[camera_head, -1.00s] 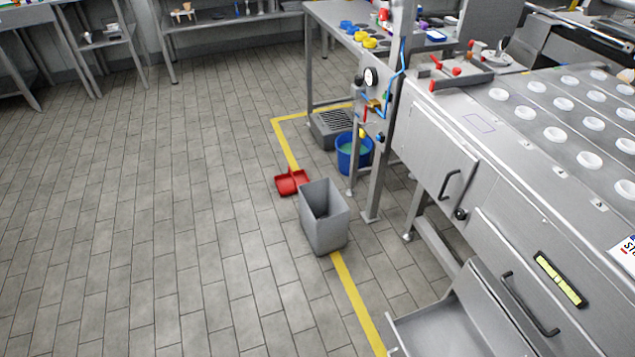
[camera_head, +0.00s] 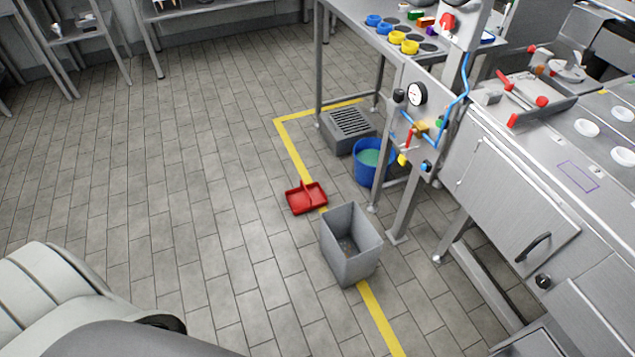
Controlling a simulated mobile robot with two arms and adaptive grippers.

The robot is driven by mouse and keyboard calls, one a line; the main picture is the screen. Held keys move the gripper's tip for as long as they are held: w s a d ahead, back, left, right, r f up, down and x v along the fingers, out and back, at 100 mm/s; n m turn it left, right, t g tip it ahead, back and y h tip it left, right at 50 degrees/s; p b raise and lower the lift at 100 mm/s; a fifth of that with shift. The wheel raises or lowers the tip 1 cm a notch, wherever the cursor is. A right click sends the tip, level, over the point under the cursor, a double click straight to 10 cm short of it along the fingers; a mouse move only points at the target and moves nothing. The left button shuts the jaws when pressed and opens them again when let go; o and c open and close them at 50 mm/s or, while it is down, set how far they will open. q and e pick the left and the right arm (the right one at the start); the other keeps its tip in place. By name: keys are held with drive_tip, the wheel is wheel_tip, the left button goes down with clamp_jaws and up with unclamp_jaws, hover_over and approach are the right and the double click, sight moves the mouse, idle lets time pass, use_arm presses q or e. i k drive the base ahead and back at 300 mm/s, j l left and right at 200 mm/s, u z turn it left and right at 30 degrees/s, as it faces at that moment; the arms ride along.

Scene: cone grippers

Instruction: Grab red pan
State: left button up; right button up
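The red pan (camera_head: 306,197) lies on the tiled floor, on the yellow floor line, behind and a little left of a grey bin. Part of my own body, pale and dark grey, fills the lower left corner. No gripper fingers of either arm show in view.
The open grey bin (camera_head: 350,245) stands close to the pan. A blue bucket (camera_head: 371,162) and a grey grated box (camera_head: 348,131) stand behind it. A metal machine (camera_head: 520,190) fills the right. The floor (camera_head: 190,180) to the left is clear.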

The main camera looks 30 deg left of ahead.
sight(304, 198)
drive_tip(key=i+j, duration=0.15)
drive_tip(key=j, duration=0.2)
drive_tip(key=i+j, duration=0.15)
drive_tip(key=j, duration=0.25)
drive_tip(key=i+j+z, duration=0.1)
drive_tip(key=j, duration=0.25)
drive_tip(key=i+j, duration=0.25)
drive_tip(key=j, duration=0.15)
drive_tip(key=i+j, duration=0.15)
drive_tip(key=j, duration=0.2)
drive_tip(key=i+j+z, duration=0.1)
drive_tip(key=j, duration=0.3)
